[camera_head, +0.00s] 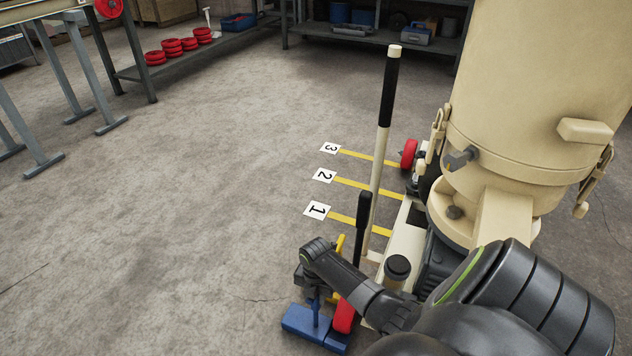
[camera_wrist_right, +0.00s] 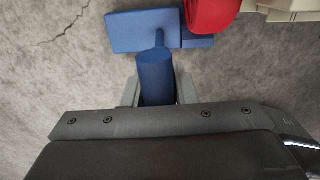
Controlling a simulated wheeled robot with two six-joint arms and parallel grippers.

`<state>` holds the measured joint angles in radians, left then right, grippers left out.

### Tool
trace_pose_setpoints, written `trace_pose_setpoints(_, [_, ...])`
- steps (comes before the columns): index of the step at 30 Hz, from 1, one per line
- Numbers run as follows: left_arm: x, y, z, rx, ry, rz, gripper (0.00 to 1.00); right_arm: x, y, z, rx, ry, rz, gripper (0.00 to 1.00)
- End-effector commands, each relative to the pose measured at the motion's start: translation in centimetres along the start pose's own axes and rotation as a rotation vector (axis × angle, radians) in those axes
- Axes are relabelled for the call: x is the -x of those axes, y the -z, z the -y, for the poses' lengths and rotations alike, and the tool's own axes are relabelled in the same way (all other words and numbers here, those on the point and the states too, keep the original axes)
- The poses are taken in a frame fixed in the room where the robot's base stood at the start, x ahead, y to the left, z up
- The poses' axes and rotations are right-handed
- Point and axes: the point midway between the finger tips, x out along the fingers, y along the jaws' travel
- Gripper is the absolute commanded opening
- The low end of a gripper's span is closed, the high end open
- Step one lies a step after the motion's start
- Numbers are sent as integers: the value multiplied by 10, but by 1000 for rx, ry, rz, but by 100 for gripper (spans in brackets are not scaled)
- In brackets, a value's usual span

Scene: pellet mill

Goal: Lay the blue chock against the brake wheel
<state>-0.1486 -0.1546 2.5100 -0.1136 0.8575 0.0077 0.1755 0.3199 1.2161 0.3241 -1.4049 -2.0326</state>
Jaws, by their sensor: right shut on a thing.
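The blue chock (camera_head: 300,322) is low in the head view, at floor level beside a red wheel (camera_head: 344,316) at the near end of the cream machine. Its upright blue handle rises into my right gripper (camera_head: 312,292), which is shut on it. In the right wrist view the handle (camera_wrist_right: 155,78) sits between the jaws (camera_wrist_right: 156,92), with the chock's block (camera_wrist_right: 142,32) beyond. A thinner blue part of the chock reaches up to the red wheel (camera_wrist_right: 208,14); whether they touch is unclear. My left gripper is not in view.
The cream machine (camera_head: 536,90) stands on the right, with a tall black-topped lever (camera_head: 386,100). Floor cards 1 (camera_head: 317,210), 2 (camera_head: 324,176) and 3 (camera_head: 330,148) have yellow lines. A shelf with red rings (camera_head: 173,45) is at the back.

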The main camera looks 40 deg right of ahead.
Motion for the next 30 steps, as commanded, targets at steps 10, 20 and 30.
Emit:
trace_pose_setpoints(10, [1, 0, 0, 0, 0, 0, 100, 0, -9, -2, 2, -3, 3, 0])
trace_pose_setpoints(20, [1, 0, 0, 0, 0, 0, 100, -1, -11, -2, 2, -4, 3, 0])
trace_pose_setpoints(30, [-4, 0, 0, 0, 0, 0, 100, 0, -10, -2, 1, -3, 2, 0])
